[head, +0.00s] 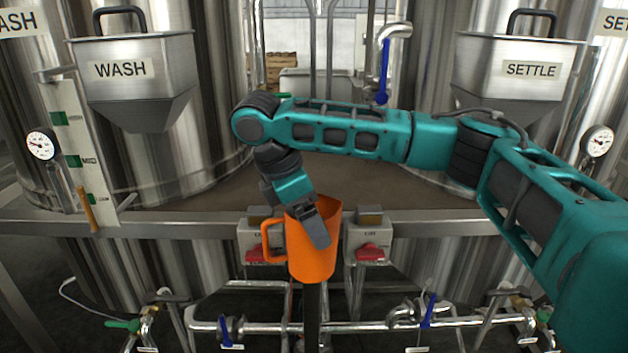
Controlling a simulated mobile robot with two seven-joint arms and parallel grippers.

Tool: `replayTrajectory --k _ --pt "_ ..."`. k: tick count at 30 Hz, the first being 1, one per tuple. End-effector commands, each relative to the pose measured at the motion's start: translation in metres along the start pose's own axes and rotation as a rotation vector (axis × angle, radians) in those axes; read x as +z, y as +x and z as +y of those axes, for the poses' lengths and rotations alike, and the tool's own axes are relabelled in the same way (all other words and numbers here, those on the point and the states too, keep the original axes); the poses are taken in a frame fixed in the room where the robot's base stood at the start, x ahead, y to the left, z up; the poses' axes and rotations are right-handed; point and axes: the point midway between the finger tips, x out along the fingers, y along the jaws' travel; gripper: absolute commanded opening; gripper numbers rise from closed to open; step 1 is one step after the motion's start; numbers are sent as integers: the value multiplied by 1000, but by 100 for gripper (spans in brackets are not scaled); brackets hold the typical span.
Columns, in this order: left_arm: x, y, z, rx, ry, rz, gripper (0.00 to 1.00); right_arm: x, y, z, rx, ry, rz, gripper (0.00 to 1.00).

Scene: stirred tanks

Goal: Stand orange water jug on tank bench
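The orange water jug (303,262) is upright at the middle of the head view, its handle to the left. It appears in front of the tank bench's front rail, with no support visible under it. My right gripper (314,228) comes down from above onto the jug's rim. One dark finger lies over the jug's near wall and the other is hidden; it appears shut on the jug. The tank bench (370,185) is a brown top between the two big tanks, and its middle is bare. My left gripper is out of view.
The WASH hopper (135,95) and SETTLE hopper (510,90) hang on the tanks at either side. Control boxes with red switches (370,253) sit under the bench rail, beside the jug. Pipes with blue-handled valves (428,310) run below.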

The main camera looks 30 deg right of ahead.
Motion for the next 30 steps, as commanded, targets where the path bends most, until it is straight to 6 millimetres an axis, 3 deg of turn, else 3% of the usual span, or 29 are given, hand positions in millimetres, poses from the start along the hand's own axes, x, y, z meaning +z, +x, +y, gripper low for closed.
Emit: replayTrajectory --k 18,24,30 --pt "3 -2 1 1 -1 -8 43 -81 85 -97 -421 998 2 4" --pt "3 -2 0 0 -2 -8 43 -97 100 -114 -500 1195 5 4" --pt "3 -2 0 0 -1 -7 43 -97 98 -113 -494 1187 7 4"
